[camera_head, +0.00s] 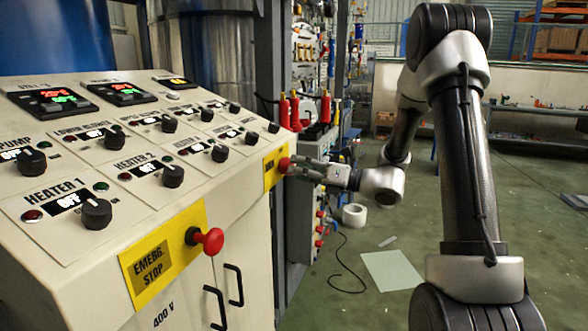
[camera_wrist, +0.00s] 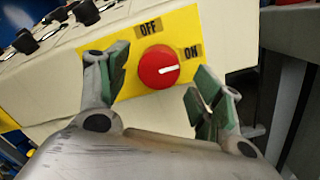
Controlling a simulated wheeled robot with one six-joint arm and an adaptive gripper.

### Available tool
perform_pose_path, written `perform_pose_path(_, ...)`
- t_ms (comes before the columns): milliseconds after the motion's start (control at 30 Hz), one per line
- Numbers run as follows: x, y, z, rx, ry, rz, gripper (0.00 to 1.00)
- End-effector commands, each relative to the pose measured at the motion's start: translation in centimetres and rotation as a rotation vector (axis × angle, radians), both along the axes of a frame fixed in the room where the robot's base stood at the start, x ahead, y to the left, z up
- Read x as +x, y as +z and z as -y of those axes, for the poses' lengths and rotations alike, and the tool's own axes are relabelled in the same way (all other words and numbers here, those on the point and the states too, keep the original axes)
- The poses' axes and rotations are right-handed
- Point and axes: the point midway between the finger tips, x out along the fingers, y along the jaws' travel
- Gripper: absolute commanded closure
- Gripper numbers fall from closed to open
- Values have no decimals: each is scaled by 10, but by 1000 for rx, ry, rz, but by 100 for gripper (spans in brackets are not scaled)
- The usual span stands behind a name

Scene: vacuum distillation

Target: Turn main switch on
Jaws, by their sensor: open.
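The main switch is a round red knob (camera_wrist: 158,67) on a yellow plate (camera_wrist: 128,108) with OFF and ON labels. The white mark on the knob points right, roughly toward the ON side, just below that label. In the head view the knob (camera_head: 284,165) sits at the right end of the cabinet's front. My gripper (camera_wrist: 160,82) is open, with one green-padded finger to the left of the knob and one to its lower right. Gaps show between both pads and the knob. In the head view my gripper (camera_head: 299,167) is right at the knob; exact contact is unclear there.
The cream control cabinet (camera_head: 265,235) has several black knobs on its sloped top. A red emergency stop button (camera_head: 208,240) sticks out of its front. Grey uprights and red-handled equipment (camera_head: 310,110) stand behind the gripper.

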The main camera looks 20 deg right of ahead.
Motion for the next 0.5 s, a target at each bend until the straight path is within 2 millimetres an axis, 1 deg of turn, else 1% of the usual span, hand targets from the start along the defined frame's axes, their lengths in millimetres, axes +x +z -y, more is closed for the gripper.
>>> perform_pose_path(33,-6,-1,10,-1,-4,0,34)
perform_pose_path(100,-15,-2,24,0,-6,-1,34)
perform_pose_path(300,-40,-5,58,0,-5,0,34)
perform_pose_path(400,-49,-7,69,0,-4,-1,34)
perform_pose_path(500,-55,-7,76,0,-2,-1,34)
